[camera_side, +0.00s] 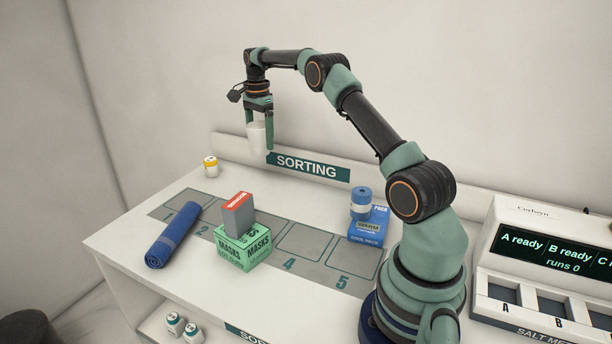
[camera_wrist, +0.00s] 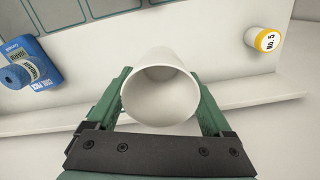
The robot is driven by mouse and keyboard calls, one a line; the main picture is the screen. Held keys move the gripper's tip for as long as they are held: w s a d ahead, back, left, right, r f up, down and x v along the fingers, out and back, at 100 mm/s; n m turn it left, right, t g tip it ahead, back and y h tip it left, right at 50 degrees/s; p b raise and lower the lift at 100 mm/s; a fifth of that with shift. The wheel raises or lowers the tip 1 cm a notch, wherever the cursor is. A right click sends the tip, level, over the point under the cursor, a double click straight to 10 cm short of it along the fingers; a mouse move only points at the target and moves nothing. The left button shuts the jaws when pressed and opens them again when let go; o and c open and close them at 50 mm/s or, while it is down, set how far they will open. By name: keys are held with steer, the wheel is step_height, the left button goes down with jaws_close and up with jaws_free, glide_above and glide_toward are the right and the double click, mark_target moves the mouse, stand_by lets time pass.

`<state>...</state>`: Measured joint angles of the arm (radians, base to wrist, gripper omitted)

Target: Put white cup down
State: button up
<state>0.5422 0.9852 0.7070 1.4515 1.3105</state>
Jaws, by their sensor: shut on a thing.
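The white cup (camera_side: 256,140) is held in my gripper (camera_side: 259,130), high above the back of the bench near the left end of the SORTING sign. The green fingers are shut on the cup's two sides. In the wrist view the white cup (camera_wrist: 160,92) sits between the fingertips of my gripper (camera_wrist: 162,100), and I look into its open mouth. I see nothing in its inside. The cup is apart from the bench top.
A grey mat (camera_side: 308,242) has numbered spaces. A blue roll (camera_side: 173,236), a green MASKS box (camera_side: 243,250) with a grey-red box (camera_side: 238,214) on it, and blue packs (camera_side: 368,226) with a roll (camera_side: 361,199) stand there. A yellow-lidded jar (camera_side: 211,167) stands at back left.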

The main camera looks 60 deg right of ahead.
step_height(320, 180, down, 14)
steer(key=shift+r, duration=0.15)
stand_by(0.3)
steer(key=o, duration=1.1)
